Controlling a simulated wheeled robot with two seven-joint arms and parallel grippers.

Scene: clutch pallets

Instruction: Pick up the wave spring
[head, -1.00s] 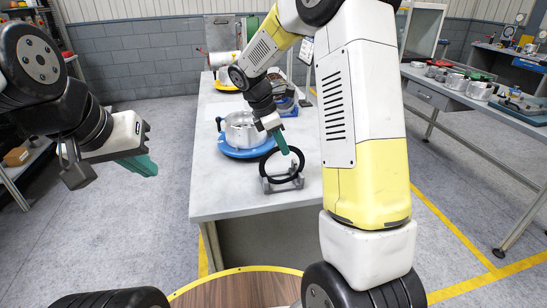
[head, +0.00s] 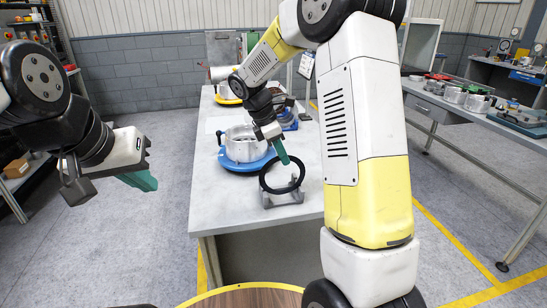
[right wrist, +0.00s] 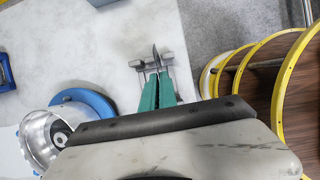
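The wave spring (head: 266,187) is a black ring standing upright at a small grey stand (head: 283,200) near the table's front end. My right gripper (head: 285,161) has its green fingers at the ring's upper edge and appears shut on it. In the right wrist view the ring (right wrist: 155,53) is a thin dark edge between the fingers (right wrist: 157,80), above the grey stand (right wrist: 140,64). Whether the ring's lower edge still touches the stand is not clear. My left gripper (head: 146,183) hangs off the table at left, empty; its finger gap is hidden.
A metal housing (head: 243,145) on a blue round base (head: 233,165) stands just behind the stand. Blue equipment (head: 288,120) is further back on the pale table (head: 215,205). A side bench (head: 440,112) with metal parts runs along the right.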

